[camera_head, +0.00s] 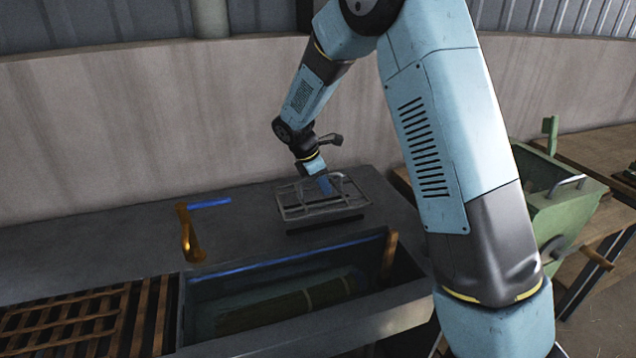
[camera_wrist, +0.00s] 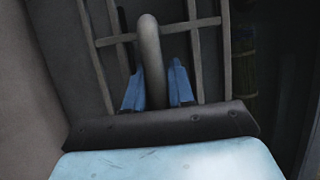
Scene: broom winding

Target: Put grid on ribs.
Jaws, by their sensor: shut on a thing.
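The grid (camera_head: 296,213) is a grey metal frame of crossed bars with a raised loop handle. In the head view it is at the back of the grey counter, behind the sunken basin, lying flat or just above the counter; I cannot tell if it touches. My gripper (camera_head: 325,185) is shut on the grid's handle from above. In the wrist view the blue fingers (camera_wrist: 157,88) stand on either side of the curved handle (camera_wrist: 150,60), with the grid's bars (camera_wrist: 95,60) beyond. I cannot make out the ribs for certain; the basin's inside is dark.
The basin (camera_head: 190,310) holds a long greenish bundle (camera_head: 285,305). A brown slatted grate (camera_head: 75,318) is to its left. An orange upright handle (camera_head: 188,235) and a blue strip (camera_head: 209,203) are on the counter. A green machine (camera_head: 560,205) stands at right. The wall rises behind.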

